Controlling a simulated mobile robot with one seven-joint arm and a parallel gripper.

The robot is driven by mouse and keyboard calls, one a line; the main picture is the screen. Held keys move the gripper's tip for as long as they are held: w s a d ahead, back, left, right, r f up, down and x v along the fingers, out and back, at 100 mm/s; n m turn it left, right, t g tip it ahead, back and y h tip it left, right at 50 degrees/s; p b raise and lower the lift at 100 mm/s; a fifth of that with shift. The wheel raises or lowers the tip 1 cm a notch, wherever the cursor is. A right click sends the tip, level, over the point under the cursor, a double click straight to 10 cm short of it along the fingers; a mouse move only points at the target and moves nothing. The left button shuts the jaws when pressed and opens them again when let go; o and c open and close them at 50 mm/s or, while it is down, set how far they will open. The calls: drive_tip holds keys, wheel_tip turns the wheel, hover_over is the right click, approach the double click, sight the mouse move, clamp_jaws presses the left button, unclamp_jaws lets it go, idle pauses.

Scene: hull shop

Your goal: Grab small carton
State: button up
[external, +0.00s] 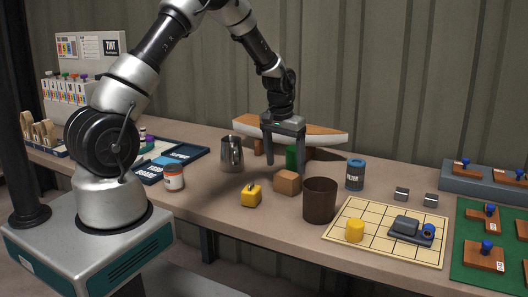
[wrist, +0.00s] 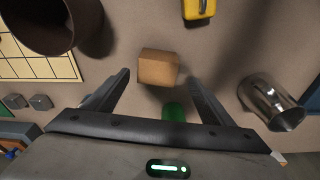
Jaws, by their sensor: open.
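A small brown carton (external: 287,183) stands on the workbench in the middle of the external view. In the wrist view the carton (wrist: 158,67) shows just beyond the fingertips, roughly between the two fingers. My gripper (external: 286,165) is open and empty, pointing down above the bench by the carton. In the wrist view its two fingers (wrist: 158,75) are spread wide. I cannot tell exactly how high the fingertips are above the carton.
A green object (external: 292,157) stands close behind the carton. A dark brown cup (external: 320,201) is at its right, a yellow block with a handle (external: 251,196) at its left front. A metal pitcher (external: 231,154), a blue tin (external: 355,174) and a boat hull model (external: 330,136) stand farther off.

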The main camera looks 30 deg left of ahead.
sight(287, 174)
drive_tip(key=f, duration=0.5)
drive_tip(key=shift+w+d, duration=0.3)
drive_tip(key=shift+c, duration=0.6)
drive_tip(key=c, duration=1.1)
